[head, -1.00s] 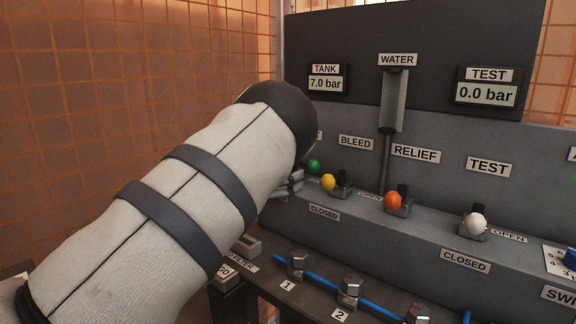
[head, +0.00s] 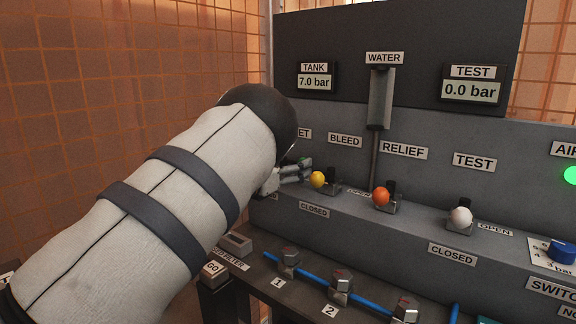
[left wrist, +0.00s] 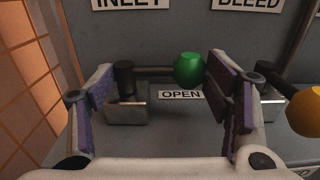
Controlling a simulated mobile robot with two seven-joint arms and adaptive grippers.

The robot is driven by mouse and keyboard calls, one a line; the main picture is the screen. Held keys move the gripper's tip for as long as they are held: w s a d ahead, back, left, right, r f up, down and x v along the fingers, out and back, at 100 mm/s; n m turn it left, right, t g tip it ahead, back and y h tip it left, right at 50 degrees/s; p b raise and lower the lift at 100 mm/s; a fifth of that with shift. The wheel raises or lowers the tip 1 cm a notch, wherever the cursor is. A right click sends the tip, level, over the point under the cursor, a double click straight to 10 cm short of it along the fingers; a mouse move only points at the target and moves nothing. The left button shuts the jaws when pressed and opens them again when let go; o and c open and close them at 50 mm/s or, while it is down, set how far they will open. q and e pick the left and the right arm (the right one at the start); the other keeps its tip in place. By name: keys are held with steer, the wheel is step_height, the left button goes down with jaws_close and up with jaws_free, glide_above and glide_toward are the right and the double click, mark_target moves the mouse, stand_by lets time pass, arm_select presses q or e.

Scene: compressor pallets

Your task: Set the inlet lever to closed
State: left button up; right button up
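The inlet lever has a green knob (left wrist: 189,69) on a dark rod, seen in the left wrist view below the INLET label (left wrist: 130,3). The rod runs sideways from a black pivot on a metal block (left wrist: 126,108), with the knob at its right end above the OPEN label (left wrist: 181,95). My left gripper (left wrist: 160,92) is open, with its purple-padded fingers on either side of the lever. The knob is close to the right finger; contact cannot be told. My right gripper is not in view.
The bleed lever's yellow knob (head: 318,179) is close to the right of my left gripper. The orange relief knob (head: 381,196) and white test knob (head: 461,216) are further right. Below are valves on a blue pipe (head: 312,280) and a GO button (head: 214,270).

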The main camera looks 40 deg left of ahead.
arm_select(q)
steer(key=shift+s+a+r+m+h, duration=0.1)
steer(key=shift+s+a+m+h, duration=0.1)
steer(key=shift+m+h, duration=0.2)
steer(key=shift+s+a+r+m+h, duration=0.1)
steer(key=shift+a+m+h, duration=0.15)
steer(key=shift+h, duration=0.25)
steer(key=h, duration=0.1)
steer(key=m+h, duration=0.2)
steer(key=shift+s+a+f+h, duration=0.2)
steer(key=shift+a+h, duration=0.05)
steer(key=shift+h, duration=0.15)
steer(key=shift+s+r+m+g+h, duration=0.1)
steer(key=shift+r+m+g+h, duration=0.2)
steer(key=shift+m+h, duration=0.3)
steer(key=o, duration=1.4)
steer(key=shift+a+f, duration=0.1)
steer(key=shift+f, duration=0.1)
step_height(320, 180, up, 10)
